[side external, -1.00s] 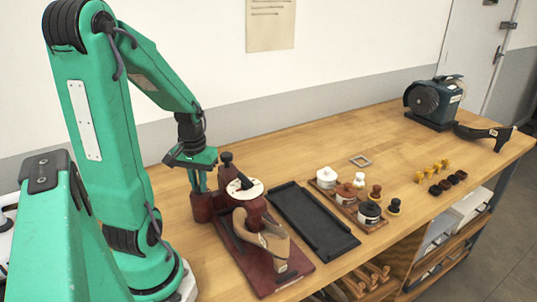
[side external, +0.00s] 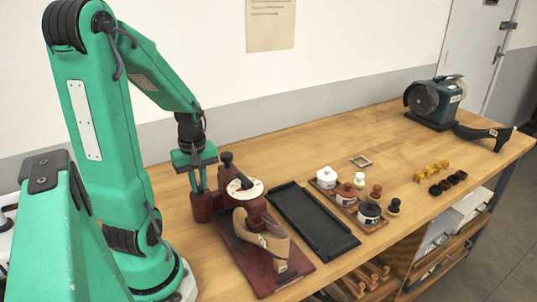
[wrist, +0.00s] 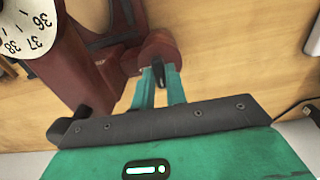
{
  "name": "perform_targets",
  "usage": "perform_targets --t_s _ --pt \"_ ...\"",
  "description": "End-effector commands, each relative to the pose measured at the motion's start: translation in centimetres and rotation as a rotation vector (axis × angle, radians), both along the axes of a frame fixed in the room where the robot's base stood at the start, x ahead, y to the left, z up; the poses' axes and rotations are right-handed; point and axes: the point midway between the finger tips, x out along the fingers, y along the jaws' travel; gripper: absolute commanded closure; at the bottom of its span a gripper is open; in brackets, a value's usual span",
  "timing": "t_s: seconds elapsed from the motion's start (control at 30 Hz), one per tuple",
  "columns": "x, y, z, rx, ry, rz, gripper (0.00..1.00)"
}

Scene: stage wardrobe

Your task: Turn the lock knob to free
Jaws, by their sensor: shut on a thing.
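The dark red stand (side external: 274,279) holds a tan shoe (side external: 262,236) and a white numbered dial (side external: 245,188), with a black knob (side external: 226,160) behind the dial. My gripper (side external: 200,187) points down at the stand's back left end. In the wrist view my gripper (wrist: 160,72) has its fingers closed on a small black lock knob (wrist: 158,76) at a rounded dark red mount (wrist: 158,48). The fingers hide part of the knob.
A black tray (side external: 310,222) lies right of the stand. Beyond it is a wooden tray with lidded jars (side external: 327,177) and small knobs. A grey square frame (side external: 361,161), a green machine (side external: 432,101) and a dark shoe (side external: 484,134) stand farther right. The table behind is clear.

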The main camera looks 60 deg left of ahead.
Motion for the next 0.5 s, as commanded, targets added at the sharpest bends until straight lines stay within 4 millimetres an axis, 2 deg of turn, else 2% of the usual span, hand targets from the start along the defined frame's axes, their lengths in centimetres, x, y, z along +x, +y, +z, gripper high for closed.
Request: perform_targets --t_s 0.47,0.5 --pt "0.03 0.05 0.15 0.001 -0.001 0.025 1.0" --pt "0.03 0.05 0.15 0.001 -0.001 0.025 0.84"
